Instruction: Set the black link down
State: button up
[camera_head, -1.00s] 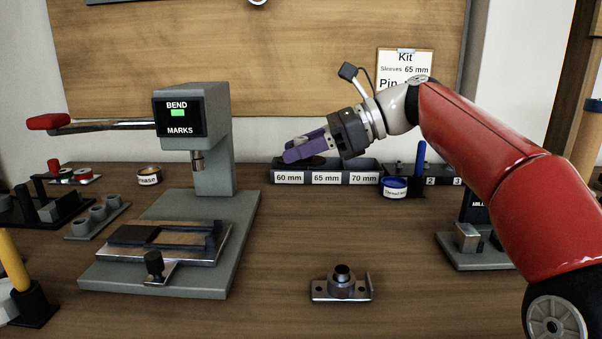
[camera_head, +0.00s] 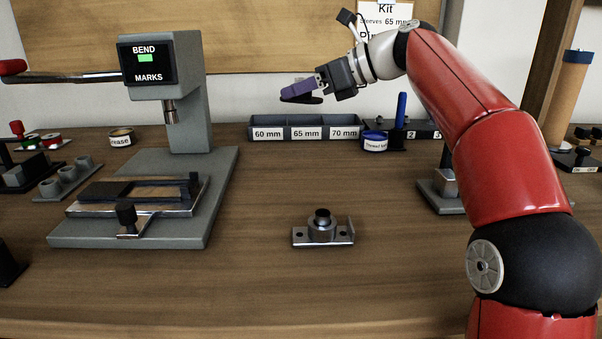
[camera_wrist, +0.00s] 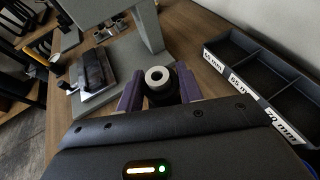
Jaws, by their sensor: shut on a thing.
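My gripper (camera_head: 292,93) has purple fingers and is shut on the black link (camera_head: 313,99), which shows as a dark strip under the fingers. It is held in the air, above the level of the bins. In the wrist view the link (camera_wrist: 160,97) is between the purple fingers, with a pale grey ring at its end. Most of the link is hidden by the fingers and the gripper body.
A three-part bin (camera_head: 304,121) marked 60, 65 and 70 mm stands at the back. The bend press (camera_head: 190,150) is at left, with a dark plate on its bed. A small metal fixture (camera_head: 322,233) stands front centre. Bare bench (camera_head: 270,185) lies between them.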

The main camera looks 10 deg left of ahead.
aim_at(301, 169)
notch_tip(301, 169, down, 14)
jog(key=b, duration=0.5)
jog(key=o, duration=1.1)
jog(key=shift+f, duration=0.1)
jog(key=shift+o, duration=0.2)
jog(key=shift+d+r, duration=0.1)
jog(key=shift+r, duration=0.1)
jog(key=p+v, duration=0.1)
jog(key=v, duration=0.9)
jog(key=shift+s+d+r, duration=0.1)
jog(key=shift+d, duration=0.2)
jog(key=shift+s+d+r+p, duration=0.1)
jog(key=shift+d+r+p, duration=0.15)
jog(key=shift+d, duration=0.3)
